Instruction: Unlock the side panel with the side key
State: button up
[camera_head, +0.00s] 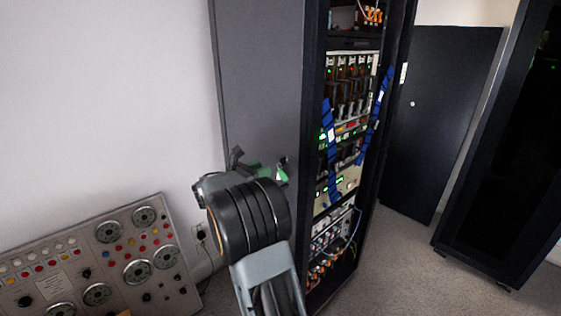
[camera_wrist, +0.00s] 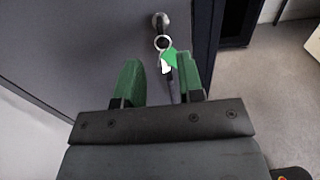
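The grey side panel (camera_head: 262,80) forms the left side of the rack in the head view and fills the upper left of the wrist view (camera_wrist: 70,45). The side key (camera_wrist: 161,20) shows at the lock on the panel, near its right edge. A metal ring with a green and white tag (camera_wrist: 168,58) hangs from it. My gripper (camera_wrist: 160,75) has its green fingers apart, below the lock. The tag hangs in front of the gap, nearer the right finger. In the head view my wrist hides the lock and key.
The open-fronted rack (camera_head: 345,120) holds lit instruments, blue straps and cables. A control board (camera_head: 100,262) with dials and buttons stands at the left against the wall. A dark loose panel (camera_head: 440,120) leans at the back right, and another dark cabinet (camera_head: 510,160) stands right. Grey floor lies between.

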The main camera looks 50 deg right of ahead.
aim_at(281, 161)
jog(key=d, duration=0.3)
jog(key=d+p, duration=0.1)
jog(key=d, duration=0.5)
jog(key=shift+s, duration=0.3)
jog(key=shift+a, duration=0.1)
grip_shut()
